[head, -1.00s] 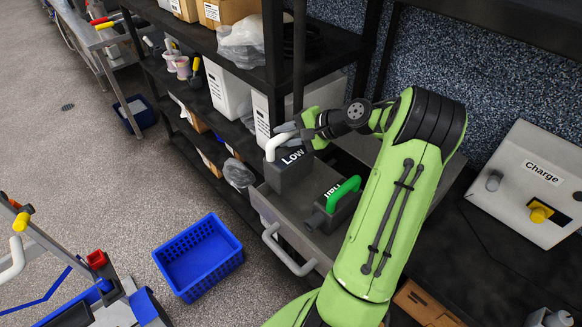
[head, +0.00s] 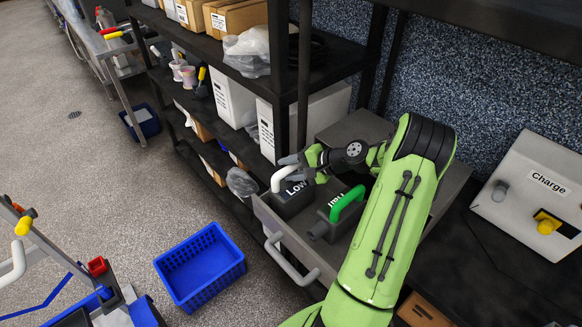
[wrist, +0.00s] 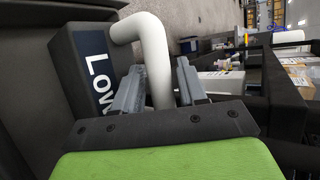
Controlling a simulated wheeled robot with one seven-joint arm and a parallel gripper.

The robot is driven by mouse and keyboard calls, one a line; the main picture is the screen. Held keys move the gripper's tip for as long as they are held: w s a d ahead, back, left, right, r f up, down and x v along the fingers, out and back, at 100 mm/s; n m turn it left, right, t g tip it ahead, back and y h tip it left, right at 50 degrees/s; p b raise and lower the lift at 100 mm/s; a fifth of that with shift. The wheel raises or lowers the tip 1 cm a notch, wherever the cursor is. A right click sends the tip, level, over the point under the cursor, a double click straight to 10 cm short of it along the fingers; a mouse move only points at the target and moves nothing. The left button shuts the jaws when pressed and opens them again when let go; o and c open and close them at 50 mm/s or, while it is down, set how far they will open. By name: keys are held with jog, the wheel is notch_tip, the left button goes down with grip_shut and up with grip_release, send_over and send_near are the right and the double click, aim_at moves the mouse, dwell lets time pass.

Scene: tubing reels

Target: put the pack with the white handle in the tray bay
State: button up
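The dark grey pack (head: 292,204), labelled "Low", has a white handle (head: 279,178). It sits low in the pulled-out grey tray (head: 300,240), left of the green-handled pack; its base is hidden. In the wrist view the pack (wrist: 72,75) and its white handle (wrist: 154,55) are close. My gripper (head: 289,160) is at the handle. In the wrist view my gripper's fingers (wrist: 163,80) stand on either side of the handle, with a narrow gap at the right finger; they look open around it.
A second dark pack with a green handle (head: 346,204) stands in the tray close to the right. A "Charge" box (head: 533,190) is at the right. A blue crate (head: 200,266) lies on the floor. Shelves with white boxes (head: 232,96) stand behind.

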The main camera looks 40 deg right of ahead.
jog(key=shift+o, duration=1)
